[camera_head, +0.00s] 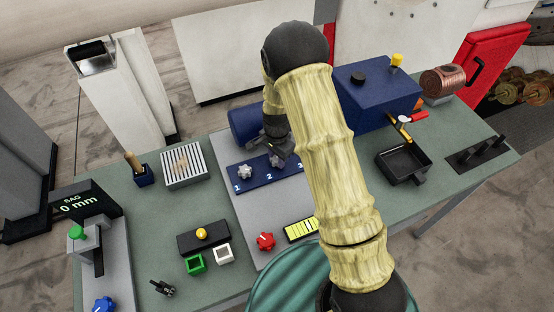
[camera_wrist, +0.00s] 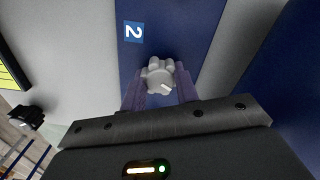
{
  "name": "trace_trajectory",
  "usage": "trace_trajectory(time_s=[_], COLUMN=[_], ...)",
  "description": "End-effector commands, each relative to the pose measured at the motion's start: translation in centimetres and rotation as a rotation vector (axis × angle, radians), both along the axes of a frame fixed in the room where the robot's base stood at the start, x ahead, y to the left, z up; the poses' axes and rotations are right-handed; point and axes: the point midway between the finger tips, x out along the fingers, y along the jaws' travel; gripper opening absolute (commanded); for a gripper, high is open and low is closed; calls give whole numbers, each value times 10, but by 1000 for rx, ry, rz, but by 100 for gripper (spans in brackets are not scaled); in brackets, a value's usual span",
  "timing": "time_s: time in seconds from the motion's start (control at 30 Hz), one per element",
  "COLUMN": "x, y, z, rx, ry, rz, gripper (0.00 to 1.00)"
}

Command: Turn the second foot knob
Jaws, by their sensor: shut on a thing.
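A blue strip (camera_head: 262,176) on the grey plate carries the printed numbers 1, 2 and 3. The second foot knob (camera_head: 276,162) is grey and lobed and stands by the number 2. In the wrist view the same knob (camera_wrist: 159,70) sits between the two fingers, below the printed 2, with a white mark on its top. My gripper (camera_head: 276,152) reaches down over it and is shut on it; the fingers also show in the wrist view (camera_wrist: 160,82). The first knob (camera_head: 245,172) stands free to the left. The third knob is hidden by my arm.
A blue box (camera_head: 376,98) with a yellow knob stands behind right. A black tray (camera_head: 403,163) lies right. A red knob (camera_head: 265,241) and a yellow-green gauge (camera_head: 301,229) are in front. A display (camera_head: 82,201) at left reads "SAG 0 mm".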

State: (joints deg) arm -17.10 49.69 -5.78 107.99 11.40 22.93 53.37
Motion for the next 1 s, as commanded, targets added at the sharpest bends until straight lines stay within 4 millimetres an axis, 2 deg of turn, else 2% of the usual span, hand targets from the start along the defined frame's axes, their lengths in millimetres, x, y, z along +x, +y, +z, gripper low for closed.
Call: trace_trajectory(time_s=[1.0], x=[3], y=[0], z=[2], rx=[-2], ry=[-10], rz=[964], gripper=[7])
